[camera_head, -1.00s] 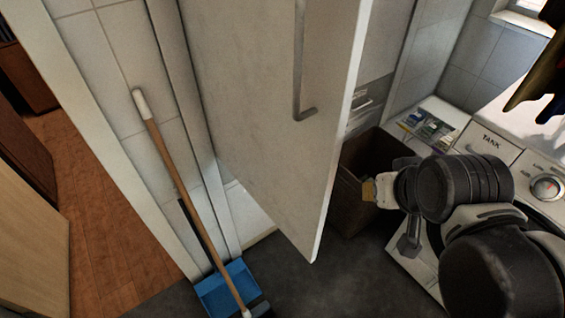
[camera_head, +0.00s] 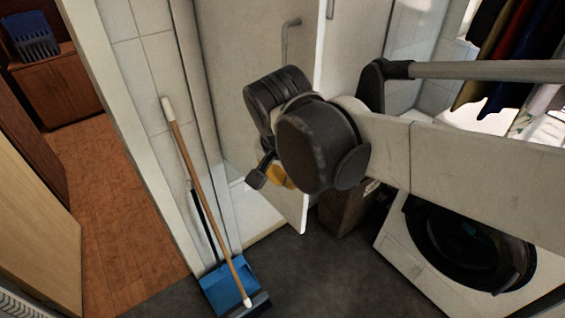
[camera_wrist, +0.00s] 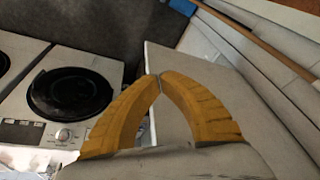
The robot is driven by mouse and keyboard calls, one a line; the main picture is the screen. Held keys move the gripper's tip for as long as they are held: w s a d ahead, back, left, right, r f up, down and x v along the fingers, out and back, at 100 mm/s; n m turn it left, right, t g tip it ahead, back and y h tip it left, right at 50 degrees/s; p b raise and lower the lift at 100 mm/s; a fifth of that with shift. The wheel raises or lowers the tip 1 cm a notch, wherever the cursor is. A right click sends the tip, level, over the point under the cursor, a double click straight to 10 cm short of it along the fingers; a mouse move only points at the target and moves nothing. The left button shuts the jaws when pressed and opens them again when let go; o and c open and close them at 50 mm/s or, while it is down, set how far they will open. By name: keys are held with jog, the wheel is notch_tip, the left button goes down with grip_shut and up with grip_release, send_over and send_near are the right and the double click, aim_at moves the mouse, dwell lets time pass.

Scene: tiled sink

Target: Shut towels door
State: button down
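The tall pale door (camera_head: 235,100) with a grey bar handle (camera_head: 286,40) stands open in the head view, its free edge facing right and its lower corner above the dark floor. I take it to be the towels door; no label shows. My gripper (camera_head: 274,174) is in front of the door's lower part, partly hidden by my wrist. In the wrist view my gripper's yellow fingertips (camera_wrist: 160,77) meet with nothing visible between them. A pale panel (camera_wrist: 200,80), apparently the door, lies beyond the fingers. Whether they touch it I cannot tell.
A broom (camera_head: 190,180) and blue dustpan (camera_head: 222,290) stand left of the door. A brown basket (camera_head: 345,210) is behind its free edge. A white washing machine (camera_head: 400,245) is at lower right, with hanging clothes (camera_head: 510,45) above. Dark floor (camera_head: 310,280) is clear in front.

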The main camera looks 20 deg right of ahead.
jog(key=w+a+r+m+g+h+p, duration=0.2)
jog(key=w+a+r+m+p, duration=0.2)
jog(key=w+m, duration=0.15)
jog(key=w+d+f+b, duration=0.2)
jog(key=d+f+b, duration=0.2)
jog(key=f, duration=0.5)
jog(key=d, duration=0.2)
jog(key=shift+w+d+f+m, duration=0.15)
jog(key=shift+d+f+m, duration=0.2)
jog(key=shift+d, duration=0.05)
